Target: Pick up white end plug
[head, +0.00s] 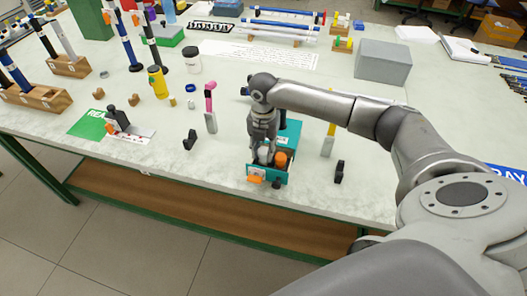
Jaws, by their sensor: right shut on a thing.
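My right gripper (263,148) points down into a small teal bin (292,133) near the table's front edge. It is shut on a small white piece, which looks like the white end plug (264,156). The fingers and the bin wall partly hide the plug, and I cannot tell whether it still touches the bin floor. An orange piece (281,159) is right beside it in the bin. My left gripper is not in view.
Black clips stand left (190,139) and right (340,171) of the bin. A pink-topped upright tool (210,108) and a yellow-topped one (328,138) flank it. A grey box (383,64) sits behind my right arm. The table's front left is mostly clear.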

